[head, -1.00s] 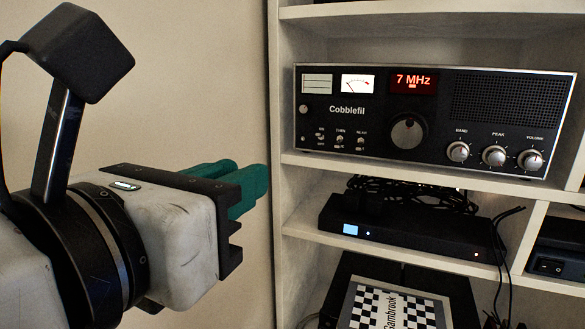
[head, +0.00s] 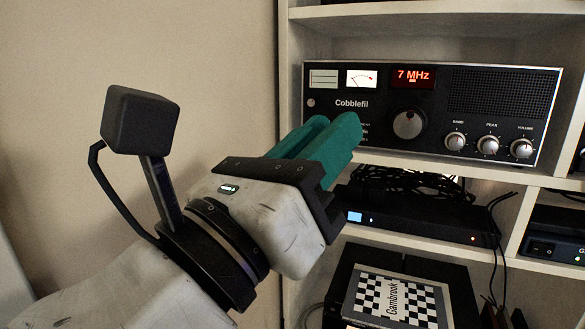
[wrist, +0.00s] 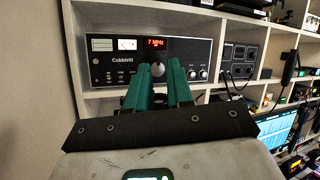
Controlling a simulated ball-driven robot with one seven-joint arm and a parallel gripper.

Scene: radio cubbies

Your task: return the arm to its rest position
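My gripper (head: 338,130) has two teal fingers and sits in front of the shelf unit in the head view, its fingers pointing toward the lower left of the Cobblefil radio (head: 430,110). It hides part of the radio's lower left switches there. In the wrist view the two fingers (wrist: 160,80) stand apart with a gap between them, the radio (wrist: 110,62) behind them. Nothing shows between the fingers. Whether the fingertips touch the radio cannot be told.
White shelves (head: 545,180) hold a black box with a small blue screen (head: 415,215), loose cables and a checkered Gambrook box (head: 400,300). A bare wall (head: 60,90) stands at left. In the wrist view, more equipment and a lit blue screen (wrist: 278,130) are at right.

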